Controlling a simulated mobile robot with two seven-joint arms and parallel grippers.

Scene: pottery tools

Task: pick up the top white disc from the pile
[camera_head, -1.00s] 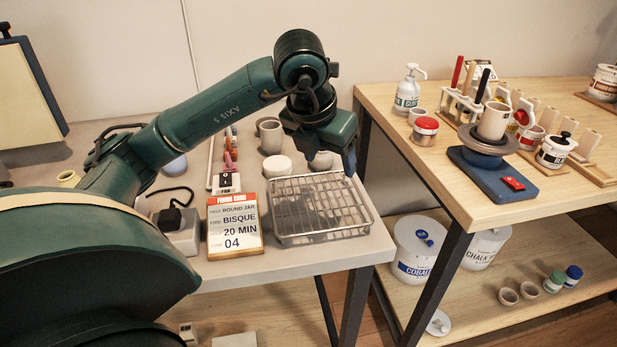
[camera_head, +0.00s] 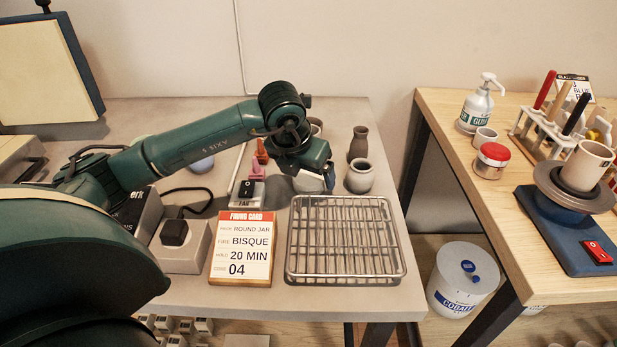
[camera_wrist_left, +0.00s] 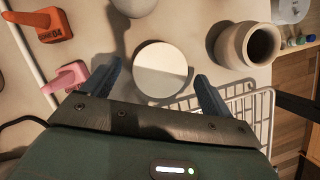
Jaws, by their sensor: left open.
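The pile of white discs shows in the left wrist view from above as one round white top disc (camera_wrist_left: 160,69); how many lie beneath is hidden. In the head view the pile (camera_head: 308,184) is partly covered by my left gripper. My left gripper (camera_head: 328,178) points down over the pile behind the wire rack. In the left wrist view its two blue fingers (camera_wrist_left: 155,80) are apart, one on each side of the disc's near part. Nothing is held. My right gripper is not in view.
The wire rack (camera_head: 345,277) is in front of the pile. A round grey jar (camera_head: 359,178) and a darker vase (camera_head: 358,145) stand to the right. A firing card (camera_head: 242,250) stands left of the rack.

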